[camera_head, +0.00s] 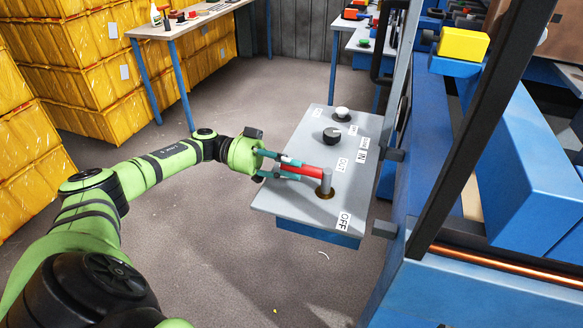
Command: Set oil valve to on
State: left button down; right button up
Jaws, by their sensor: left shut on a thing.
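The oil valve is a red-handled lever (311,171) on a grey upright post (326,184) on a slanted grey control panel (285,197). The red handle points left from the post, roughly level. My left gripper (293,169) reaches in from the left and is shut on the red handle, its teal fingers on either side. An OFF label (345,220) sits on the panel below and right of the post. Another label (341,164) lies just above the post; its text is hard to read. My right gripper is not in view.
A black knob (332,136) and a white-topped button (342,113) sit farther back on the panel. A blue machine frame (400,225) and a dark upright post (480,130) stand close on the right. Yellow wrapped crates (75,50) fill the left. Grey floor is open below the panel.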

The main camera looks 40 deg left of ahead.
pick_arm(q)
jog(key=shift+r, duration=0.2)
jog(key=c, duration=1.1)
grip_release()
jog(key=shift+w+f, duration=0.1)
jog(key=shift+v, duration=6)
